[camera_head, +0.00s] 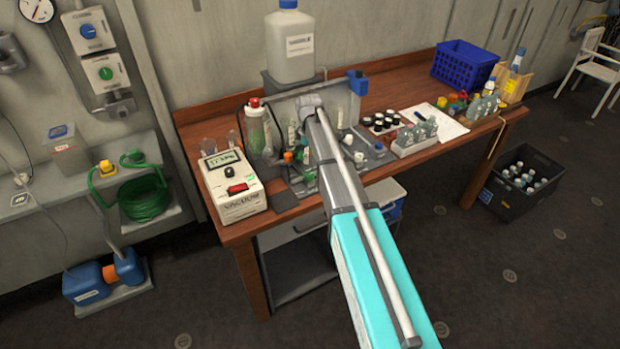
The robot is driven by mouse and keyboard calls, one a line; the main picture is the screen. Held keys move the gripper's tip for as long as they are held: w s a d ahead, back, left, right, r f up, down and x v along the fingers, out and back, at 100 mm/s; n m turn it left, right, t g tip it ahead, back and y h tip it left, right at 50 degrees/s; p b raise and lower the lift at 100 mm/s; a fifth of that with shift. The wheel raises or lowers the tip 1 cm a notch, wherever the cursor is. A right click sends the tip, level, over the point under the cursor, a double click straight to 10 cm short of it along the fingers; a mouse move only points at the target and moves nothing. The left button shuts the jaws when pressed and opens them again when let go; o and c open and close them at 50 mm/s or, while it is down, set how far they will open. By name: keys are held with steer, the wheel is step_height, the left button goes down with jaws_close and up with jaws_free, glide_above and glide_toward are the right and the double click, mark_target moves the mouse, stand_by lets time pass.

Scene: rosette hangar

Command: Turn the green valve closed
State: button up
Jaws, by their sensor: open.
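A round green knob (105,73) sits on the front of a grey wall box at the upper left. It shows a pale bar mark, too small to read. A second green fitting, like a small tap (132,158), sits on the wall shelf above a coiled green hose (144,198). I cannot tell from the picture which of the two is the valve the task names. My arm reaches from the bottom right up over the bench, well to the right of both.
A wooden bench (225,228) fills the middle, crowded with a white meter (233,186), a large white jug (290,45), bottles and racks. A blue knob (88,31) sits above the green knob. A yellow fitting (106,168) is beside the green tap.

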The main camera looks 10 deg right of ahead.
mark_target(309, 174)
steer(key=shift+f+b, duration=4.25)
steer(key=shift+f, duration=0.3)
jaws_close()
